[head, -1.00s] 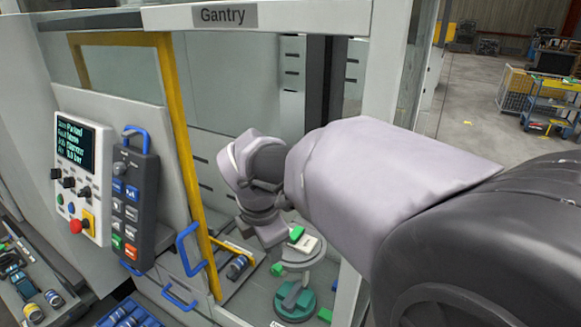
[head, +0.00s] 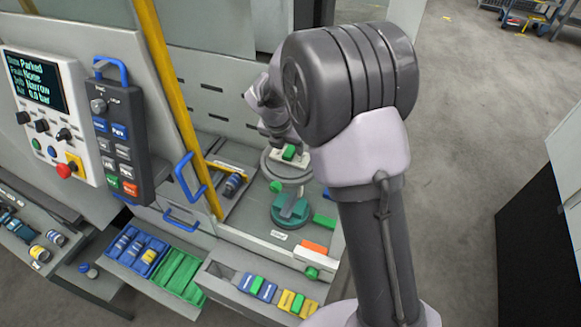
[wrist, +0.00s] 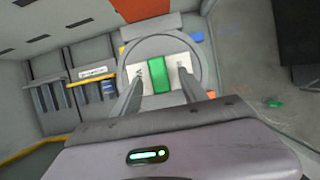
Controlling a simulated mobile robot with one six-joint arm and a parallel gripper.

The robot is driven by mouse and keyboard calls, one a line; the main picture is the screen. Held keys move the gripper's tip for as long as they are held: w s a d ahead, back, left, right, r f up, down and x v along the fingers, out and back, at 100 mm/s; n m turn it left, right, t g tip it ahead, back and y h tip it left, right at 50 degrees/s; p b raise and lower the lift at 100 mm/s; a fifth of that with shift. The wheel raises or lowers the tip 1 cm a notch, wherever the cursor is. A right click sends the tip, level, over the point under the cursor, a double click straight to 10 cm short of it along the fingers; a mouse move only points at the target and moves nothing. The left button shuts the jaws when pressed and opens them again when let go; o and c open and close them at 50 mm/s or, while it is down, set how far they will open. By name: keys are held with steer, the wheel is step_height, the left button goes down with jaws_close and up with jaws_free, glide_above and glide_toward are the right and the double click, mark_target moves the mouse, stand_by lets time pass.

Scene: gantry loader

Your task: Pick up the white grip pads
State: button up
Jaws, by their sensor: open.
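In the wrist view, white pads (wrist: 146,83) lie on either side of a green block (wrist: 159,73). They rest on a round grey disc (wrist: 188,51). In the head view the white piece (head: 276,157) also shows with the green block (head: 289,152) on it, inside the loader. I cannot tell whether the white is one piece or two. My gripper (wrist: 161,70) is open, its two fingers pointing at the pads, one towards each side of the green block. Nothing is held. The gap between fingertips and pads cannot be judged. In the head view my arm hides most of the gripper.
A teal round part (head: 291,210) stands in front of the disc. The yellow door post (head: 177,105) and blue handle (head: 188,176) are on the left, near the control pendant (head: 122,140).

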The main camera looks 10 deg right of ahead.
steer(key=shift+x, duration=1.2)
steer(key=shift+a+r, duration=0.1)
steer(key=shift+r, duration=0.05)
jaws_close()
